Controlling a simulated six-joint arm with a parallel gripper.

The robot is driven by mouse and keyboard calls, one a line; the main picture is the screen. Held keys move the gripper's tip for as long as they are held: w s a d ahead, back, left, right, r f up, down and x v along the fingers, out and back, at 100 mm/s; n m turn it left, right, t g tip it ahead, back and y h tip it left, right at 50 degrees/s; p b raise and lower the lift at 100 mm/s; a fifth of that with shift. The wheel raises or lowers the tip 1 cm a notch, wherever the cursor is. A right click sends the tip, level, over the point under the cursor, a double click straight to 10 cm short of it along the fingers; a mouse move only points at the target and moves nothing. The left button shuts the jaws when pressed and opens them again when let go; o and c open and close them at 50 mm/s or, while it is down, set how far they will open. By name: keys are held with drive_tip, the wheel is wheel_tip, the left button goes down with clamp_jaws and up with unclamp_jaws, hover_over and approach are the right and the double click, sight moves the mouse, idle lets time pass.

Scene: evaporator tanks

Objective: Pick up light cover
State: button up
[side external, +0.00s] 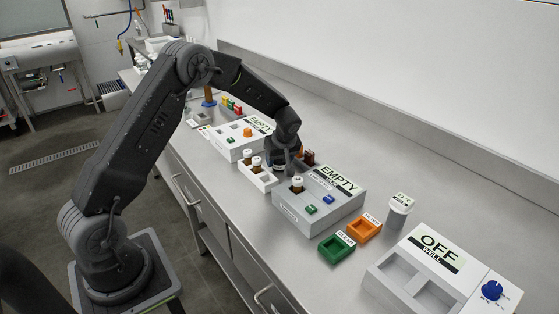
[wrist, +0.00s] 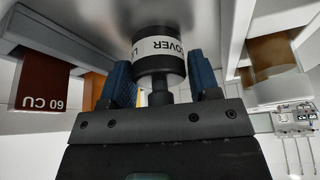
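The light cover (wrist: 158,55) is a dark cylinder with a white band reading "COVER L" upside down, and a narrow stem, in the wrist view. My gripper (wrist: 160,80) has its two blue fingers on either side of it. Gaps show between the fingers and the narrow stem, and the wide body lies close to the finger edges. In the side view, my gripper (side external: 279,168) is low over the bench behind the small white vial rack. The cover is hardly distinguishable there, hidden by the gripper.
A dark red block marked "60 CU" (wrist: 42,88) is close on the left in the wrist view. The white rack (side external: 260,180) holds brown vials.

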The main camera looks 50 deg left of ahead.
drive_tip(key=c, duration=0.5)
drive_tip(key=shift+c, duration=0.2)
drive_tip(key=shift+r, duration=0.1)
drive_tip(key=shift+r, duration=0.55)
wheel_tip(320, 180, up, 3)
drive_tip(key=shift+f, duration=0.1)
drive_tip(key=s+a+r, duration=0.7)
drive_tip(key=s, duration=0.1)
drive_tip(key=d+m, duration=0.2)
drive_tip(key=d, duration=0.5)
drive_tip(key=w+d+r+m+t, duration=0.1)
drive_tip(key=d+m, duration=0.1)
drive_tip(key=d, duration=0.6)
drive_tip(key=w+d+m+t+h, duration=0.1)
drive_tip(key=d+m, duration=0.1)
drive_tip(key=d, duration=0.5)
drive_tip(key=shift+d+r, duration=0.2)
drive_tip(key=shift+d, duration=0.2)
